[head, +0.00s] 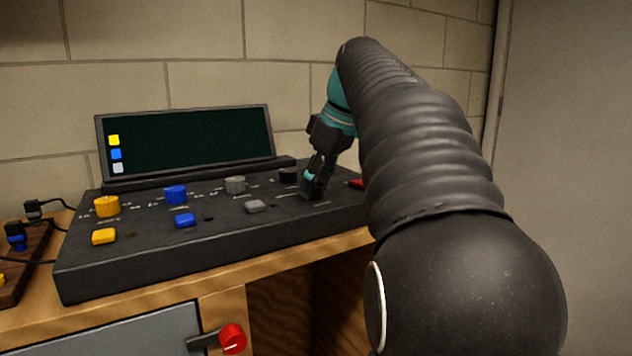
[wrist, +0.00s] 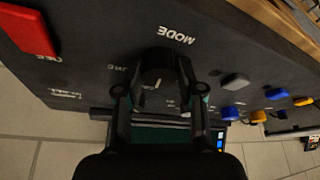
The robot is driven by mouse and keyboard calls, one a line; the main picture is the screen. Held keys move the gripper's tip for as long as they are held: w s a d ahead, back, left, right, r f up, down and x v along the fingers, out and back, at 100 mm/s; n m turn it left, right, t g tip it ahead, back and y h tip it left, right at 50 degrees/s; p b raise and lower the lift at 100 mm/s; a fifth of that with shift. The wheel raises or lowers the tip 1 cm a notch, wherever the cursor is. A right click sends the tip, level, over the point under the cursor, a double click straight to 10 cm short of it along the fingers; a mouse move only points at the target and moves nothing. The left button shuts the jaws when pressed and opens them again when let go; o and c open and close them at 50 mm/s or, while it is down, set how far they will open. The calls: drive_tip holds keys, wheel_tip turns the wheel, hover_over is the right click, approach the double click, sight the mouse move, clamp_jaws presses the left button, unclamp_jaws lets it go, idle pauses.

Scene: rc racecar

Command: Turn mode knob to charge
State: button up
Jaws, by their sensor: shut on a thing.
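The black mode knob (wrist: 155,72) stands on the dark control panel (wrist: 95,50), beside the printed word MODE. In the wrist view my gripper (wrist: 158,86) has one finger on each side of the knob and is shut on it. A pale mark shows on the knob. The small labels around it are partly hidden by the fingers and too blurred to read surely.
Yellow (head: 107,206), blue (head: 175,194) and grey (head: 235,184) knobs stand left of my gripper, with coloured buttons in front. A red button (wrist: 27,30) is on the other side. A dark screen (head: 190,142) stands behind. A red-handled knob (head: 232,338) is below the bench edge.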

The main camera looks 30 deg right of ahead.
drive_tip(key=shift+n, duration=0.8)
drive_tip(key=shift+y, duration=0.3)
drive_tip(key=shift+g, duration=0.3)
drive_tip(key=o, duration=1.1)
drive_tip(key=shift+o, duration=0.2)
drive_tip(key=shift+d+r, duration=0.1)
drive_tip(key=v, duration=0.7)
drive_tip(key=shift+s+r, duration=0.1)
drive_tip(key=shift+s, duration=0.05)
